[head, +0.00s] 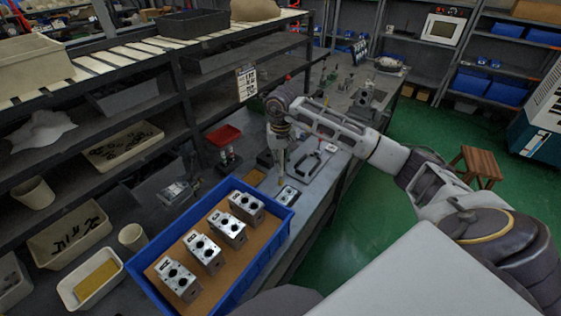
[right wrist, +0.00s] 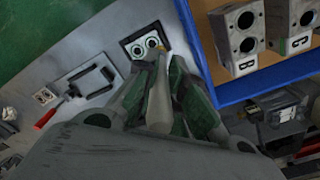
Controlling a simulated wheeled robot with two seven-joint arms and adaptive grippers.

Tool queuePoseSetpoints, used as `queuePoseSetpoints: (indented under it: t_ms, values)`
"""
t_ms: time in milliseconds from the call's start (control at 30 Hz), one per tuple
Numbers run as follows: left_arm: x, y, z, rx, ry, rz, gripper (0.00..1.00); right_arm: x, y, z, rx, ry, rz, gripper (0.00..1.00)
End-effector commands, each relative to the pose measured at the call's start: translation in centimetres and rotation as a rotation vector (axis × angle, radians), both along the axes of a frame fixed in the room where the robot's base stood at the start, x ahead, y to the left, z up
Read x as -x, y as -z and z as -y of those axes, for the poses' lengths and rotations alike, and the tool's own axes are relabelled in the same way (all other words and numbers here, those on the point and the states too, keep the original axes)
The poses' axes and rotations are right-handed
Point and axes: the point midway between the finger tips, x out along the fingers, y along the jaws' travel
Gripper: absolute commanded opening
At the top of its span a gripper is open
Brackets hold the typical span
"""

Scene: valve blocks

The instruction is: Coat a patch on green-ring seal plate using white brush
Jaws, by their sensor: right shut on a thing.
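A small dark-framed seal plate (head: 288,196) lies flat on the grey bench, just right of the blue tray. In the right wrist view the seal plate (right wrist: 133,47) shows two pale ring faces; their tint is hard to tell. My right gripper (head: 281,166) is above the plate, pointing down, and is shut on a pale, slender brush (right wrist: 159,98). The brush's far end reaches the plate's edge in the right wrist view; whether it touches is unclear. The gripper's fingers (right wrist: 162,95) hide part of the brush. My left gripper is not in view.
A blue tray (head: 262,259) with several metal valve blocks (head: 228,228) stands left of the plate. A red bin (head: 223,136) stands near the shelf. Bench between is narrow.

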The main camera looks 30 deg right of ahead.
Motion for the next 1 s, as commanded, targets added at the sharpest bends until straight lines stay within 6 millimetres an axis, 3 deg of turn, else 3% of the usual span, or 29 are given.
queuePoseSetpoints:
  t_ms: [367,1000]
  values:
    - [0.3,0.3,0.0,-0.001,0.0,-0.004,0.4,0.0,0.6,0.0,0.0,0.0,0.0,0.0]
    - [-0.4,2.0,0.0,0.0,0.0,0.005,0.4,0.0,4.9,0.0,-0.001,0.0,0.0,0.0]
